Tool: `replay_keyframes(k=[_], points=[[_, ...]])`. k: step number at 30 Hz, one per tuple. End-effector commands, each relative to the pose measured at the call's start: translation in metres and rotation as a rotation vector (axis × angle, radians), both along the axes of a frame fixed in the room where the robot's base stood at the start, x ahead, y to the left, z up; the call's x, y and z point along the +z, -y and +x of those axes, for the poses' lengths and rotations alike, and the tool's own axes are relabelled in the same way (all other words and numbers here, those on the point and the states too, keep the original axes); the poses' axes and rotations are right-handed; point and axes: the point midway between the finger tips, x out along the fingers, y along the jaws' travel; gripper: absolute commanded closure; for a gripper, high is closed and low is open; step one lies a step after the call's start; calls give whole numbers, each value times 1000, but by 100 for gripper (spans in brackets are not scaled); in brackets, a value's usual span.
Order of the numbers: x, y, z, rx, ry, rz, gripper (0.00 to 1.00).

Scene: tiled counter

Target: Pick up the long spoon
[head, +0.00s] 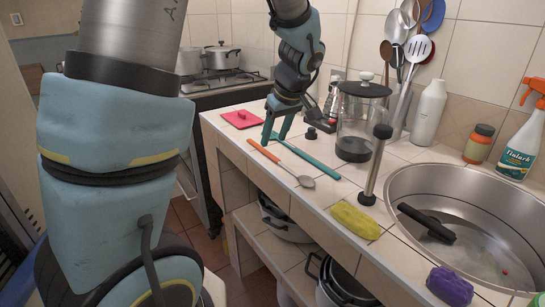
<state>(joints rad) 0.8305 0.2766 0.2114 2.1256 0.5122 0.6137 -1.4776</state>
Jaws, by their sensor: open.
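A spoon with an orange handle (264,151) and a grey metal bowl (306,182) lies on the tiled counter near its front edge. A long teal utensil (314,163) lies just behind it, roughly parallel; I cannot tell whether it is a spoon. My gripper (275,140) points down over the counter, open, with its fingers apart. Its fingertips are close to the left end of the teal utensil and just behind the orange handle. I cannot tell whether they touch either one, and nothing is seen held.
A glass jar with black lid (355,130) stands right of my gripper, near a metal cylinder with black top (375,165). A pink item (243,119) lies left. A yellow sponge (355,221), purple item (450,286) and sink (400,182) are to the right. Utensils and bottles stand behind.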

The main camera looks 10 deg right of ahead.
Motion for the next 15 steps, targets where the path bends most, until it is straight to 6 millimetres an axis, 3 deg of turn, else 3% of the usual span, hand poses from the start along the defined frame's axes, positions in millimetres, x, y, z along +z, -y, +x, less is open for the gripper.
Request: replay_keyframes(k=[7,15], points=[[-34,-8,8,2,-4,3,45],[-43,-9,11,0,-2,-1,45]])
